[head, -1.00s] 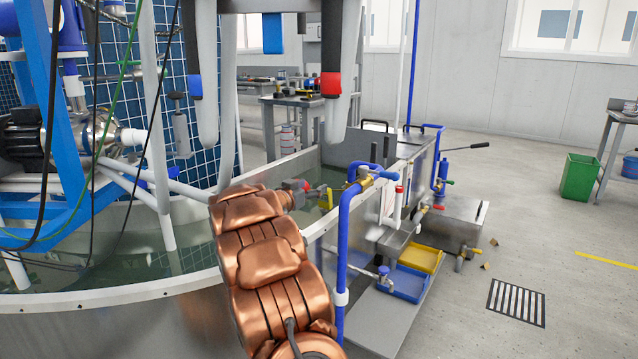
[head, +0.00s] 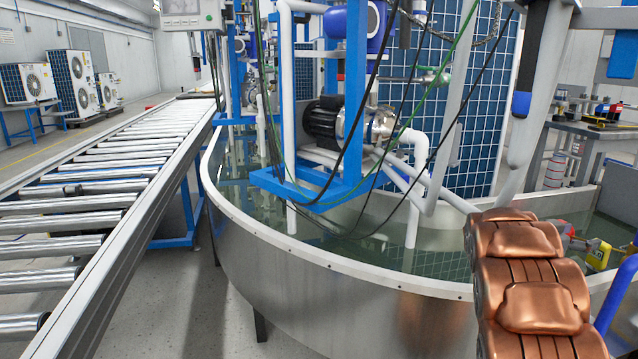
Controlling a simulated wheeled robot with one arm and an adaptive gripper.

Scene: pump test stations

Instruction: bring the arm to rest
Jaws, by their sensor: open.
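My copper-coloured arm (head: 528,285) rises from the bottom right of the head view and reaches out over the rim of the round steel water tank (head: 330,270).
A roller conveyor (head: 95,205) runs along the left. A blue pump frame (head: 310,185) with a motor pump (head: 335,122) stands over the tank, with hanging cables. Bare floor lies between conveyor and tank.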

